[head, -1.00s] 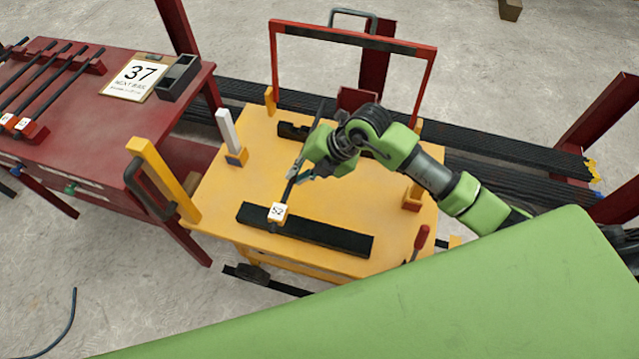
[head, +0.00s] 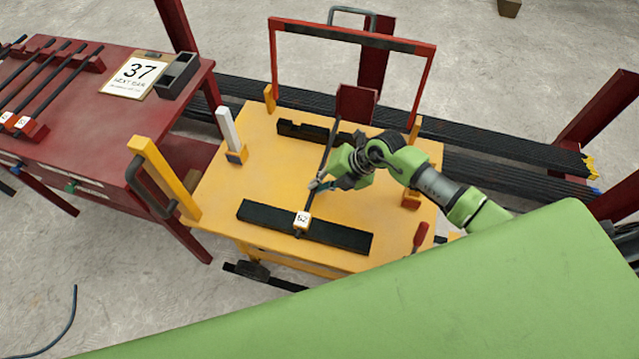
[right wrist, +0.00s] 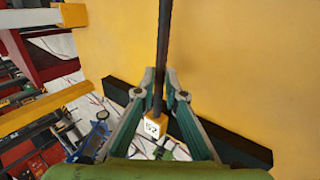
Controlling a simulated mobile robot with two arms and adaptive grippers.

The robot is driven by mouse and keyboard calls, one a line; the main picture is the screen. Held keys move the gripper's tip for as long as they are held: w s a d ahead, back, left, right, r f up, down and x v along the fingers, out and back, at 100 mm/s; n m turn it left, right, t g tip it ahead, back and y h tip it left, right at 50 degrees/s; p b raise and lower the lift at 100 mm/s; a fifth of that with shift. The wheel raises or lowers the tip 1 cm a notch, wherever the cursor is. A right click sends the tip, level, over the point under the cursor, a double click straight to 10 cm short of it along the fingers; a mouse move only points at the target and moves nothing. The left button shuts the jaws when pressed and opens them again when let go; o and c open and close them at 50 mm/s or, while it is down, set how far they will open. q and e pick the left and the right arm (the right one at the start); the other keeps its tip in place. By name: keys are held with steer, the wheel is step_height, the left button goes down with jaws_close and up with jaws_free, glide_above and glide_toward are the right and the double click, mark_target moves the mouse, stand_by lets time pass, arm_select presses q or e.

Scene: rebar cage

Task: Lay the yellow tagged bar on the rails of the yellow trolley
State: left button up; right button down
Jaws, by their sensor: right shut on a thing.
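The dark bar (head: 310,200) has a yellow tag with a white numbered face (head: 302,219) at its near end. My right gripper (head: 319,184) is shut on the bar behind the tag; the right wrist view shows the bar (right wrist: 163,40) between the fingers (right wrist: 160,92). The yellow trolley (head: 260,180) carries a near black rail (head: 345,237) and a notched far black rail (head: 295,130). The bar spans both rails, its tag over the near rail's middle. I cannot tell whether it touches them. My left gripper is not in view.
A red table (head: 80,120) at left holds several tagged bars, a sign reading 37 (head: 138,74) and a black tray (head: 178,76). On the trolley stand a white post (head: 227,128), a red-handled tool (head: 420,236) and a tall red frame (head: 350,35).

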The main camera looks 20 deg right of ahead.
steer(key=c, duration=2.1)
jaws_free()
steer(key=shift+s+d+r, duration=0.2)
steer(key=shift+d+r, duration=0.1)
steer(key=shift+r, duration=0.15)
steer(key=v, duration=1.1)
steer(key=shift+a, duration=0.1)
steer(key=shift+s, duration=0.1)
